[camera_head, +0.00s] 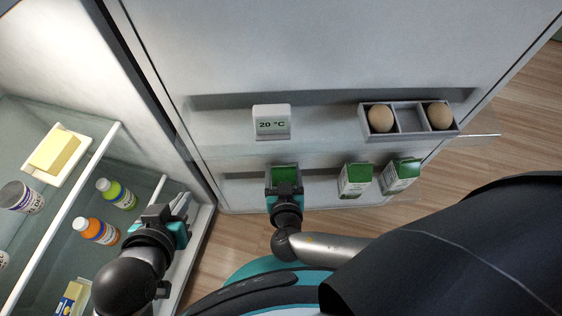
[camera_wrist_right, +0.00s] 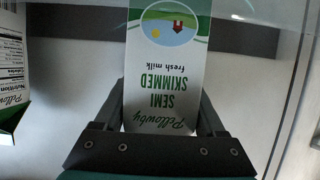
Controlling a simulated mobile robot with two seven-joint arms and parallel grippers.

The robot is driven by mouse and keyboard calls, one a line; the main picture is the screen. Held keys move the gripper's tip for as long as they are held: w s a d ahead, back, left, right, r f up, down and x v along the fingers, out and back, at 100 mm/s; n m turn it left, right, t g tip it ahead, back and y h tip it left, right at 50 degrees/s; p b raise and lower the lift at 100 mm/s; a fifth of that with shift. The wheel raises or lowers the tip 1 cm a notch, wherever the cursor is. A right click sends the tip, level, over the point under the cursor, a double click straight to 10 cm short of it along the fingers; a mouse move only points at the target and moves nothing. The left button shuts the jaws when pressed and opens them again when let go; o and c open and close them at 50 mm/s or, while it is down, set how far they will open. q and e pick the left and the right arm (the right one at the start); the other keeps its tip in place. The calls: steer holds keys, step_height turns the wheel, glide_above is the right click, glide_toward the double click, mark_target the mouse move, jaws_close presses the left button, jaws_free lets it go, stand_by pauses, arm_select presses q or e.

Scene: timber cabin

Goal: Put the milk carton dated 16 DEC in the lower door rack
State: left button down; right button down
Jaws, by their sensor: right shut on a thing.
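My right gripper (camera_head: 286,190) is shut on a green-topped milk carton (camera_head: 285,173) at the left part of the lower door rack (camera_head: 325,186). In the right wrist view the held milk carton (camera_wrist_right: 165,75) shows "Semi skimmed fresh milk" upside down between the fingers; no date shows. Whether it rests on the rack floor I cannot tell. Two more milk cartons, one (camera_head: 355,181) and another (camera_head: 400,175), stand at the rack's right; their dates are unreadable. My left gripper (camera_head: 170,211) looks open and empty, near the fridge shelves.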

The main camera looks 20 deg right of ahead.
arm_select(q)
steer(key=shift+s, duration=0.1)
steer(key=shift+d+t, duration=0.3)
arm_select(e)
jaws_free()
steer(key=shift+s+f, duration=0.1)
